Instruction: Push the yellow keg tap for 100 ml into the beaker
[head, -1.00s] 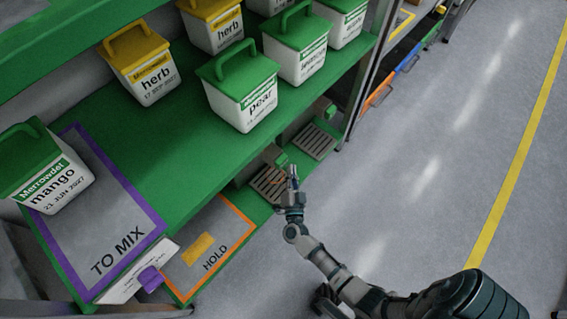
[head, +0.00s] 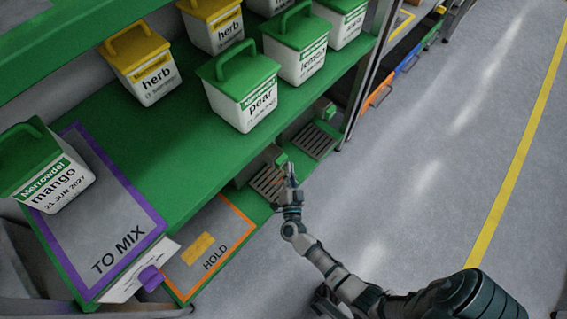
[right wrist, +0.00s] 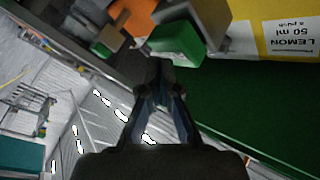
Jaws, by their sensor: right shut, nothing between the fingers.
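My right gripper (head: 290,173) is shut and empty, at the green-topped tap (head: 282,159) below the green shelf. In the right wrist view, the shut fingertips (right wrist: 160,72) are just below a green block (right wrist: 178,42), touching or very near it. A label beside it (right wrist: 290,38) reads LEMON, 50 ml a push, on a yellow surface. I cannot make out a yellow tap or a beaker in either view. My left gripper is not in view.
Tubs with green or yellow lids stand on the shelf, including pear (head: 240,92) and mango (head: 50,180). Slatted drip trays (head: 314,141) sit below the shelf edge. A HOLD mat (head: 228,238) lies left of my arm. The floor at right is clear.

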